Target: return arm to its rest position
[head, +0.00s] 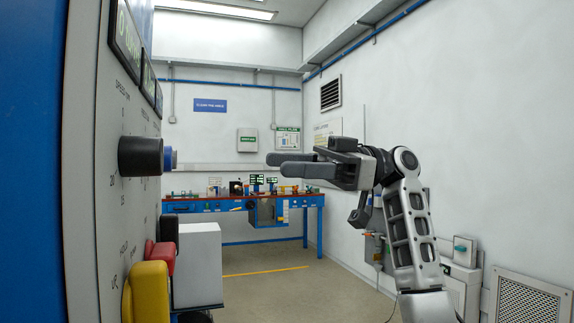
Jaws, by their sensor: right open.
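My right gripper (288,166) is raised in the middle of the head view, its two dark fingers pointing left toward the control panel (88,150). The fingers are apart with nothing between them. A clear gap lies between the fingertips and the black knob (140,156) that sticks out of the panel. My right arm comes up from the lower right, bent at the wrist. My left gripper does not show.
Yellow (150,292) and red (162,258) controls stick out low on the panel, beside a pale grey box (199,262). A blue workbench (300,202) with small items stands at the back. The floor (275,285) between is open. Cabinets (462,285) line the right wall.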

